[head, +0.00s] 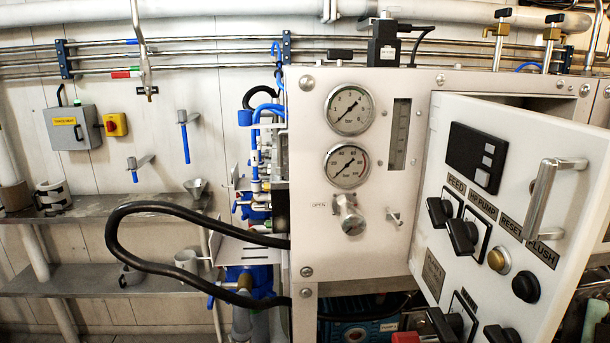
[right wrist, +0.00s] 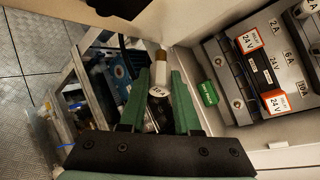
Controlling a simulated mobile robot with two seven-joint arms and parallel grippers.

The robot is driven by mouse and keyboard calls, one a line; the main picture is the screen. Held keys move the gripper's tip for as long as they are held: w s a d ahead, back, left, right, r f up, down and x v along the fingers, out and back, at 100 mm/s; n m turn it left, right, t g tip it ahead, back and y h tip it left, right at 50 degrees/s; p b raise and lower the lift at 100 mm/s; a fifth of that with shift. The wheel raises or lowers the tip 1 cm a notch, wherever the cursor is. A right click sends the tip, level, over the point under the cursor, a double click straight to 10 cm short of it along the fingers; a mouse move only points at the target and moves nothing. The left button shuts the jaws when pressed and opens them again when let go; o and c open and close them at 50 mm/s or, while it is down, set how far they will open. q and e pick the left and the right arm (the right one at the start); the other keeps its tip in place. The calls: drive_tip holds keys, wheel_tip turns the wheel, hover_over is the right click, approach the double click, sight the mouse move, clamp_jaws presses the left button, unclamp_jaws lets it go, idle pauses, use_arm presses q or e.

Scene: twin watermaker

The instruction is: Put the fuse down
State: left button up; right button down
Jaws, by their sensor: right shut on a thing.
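The fuse (right wrist: 160,76) is a small white cylinder with a brass-coloured cap and a "10A" mark on its near end. It is in the right wrist view, upper middle. My right gripper (right wrist: 159,84) has two green fingers, shut on the fuse, and holds it in the air beside the cabinet interior. A fuse panel (right wrist: 243,108) is to the right, with relays marked 24V and positions labelled 2A, 6A and 10A. Neither gripper shows in the head view, and my left gripper is in no view.
In the head view, the white control door (head: 500,190) stands swung open on the right. A grey shelf (head: 90,207) and a black hose (head: 140,206) are at the left. In the wrist view, a metal frame (right wrist: 88,84) and checker-plate floor (right wrist: 30,45) lie left of the fingers.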

drive_tip(key=s+f+n+g+y, duration=0.4)
drive_tip(key=s+f+n+g, duration=0.15)
drive_tip(key=f, duration=0.65)
drive_tip(key=a+r+m+t+p, duration=0.2)
drive_tip(key=a+r+p, duration=0.2)
drive_tip(key=a, duration=0.3)
drive_tip(key=shift+a+r+h, duration=0.2)
drive_tip(key=shift+a+h, duration=0.15)
drive_tip(key=shift+h, duration=0.05)
drive_tip(key=shift+t, duration=0.25)
drive_tip(key=shift+f, duration=0.1)
idle(0.6)
drive_tip(key=f, duration=0.2)
drive_tip(key=s+f, duration=0.1)
drive_tip(key=f, duration=0.1)
drive_tip(key=shift+s+d, duration=0.1)
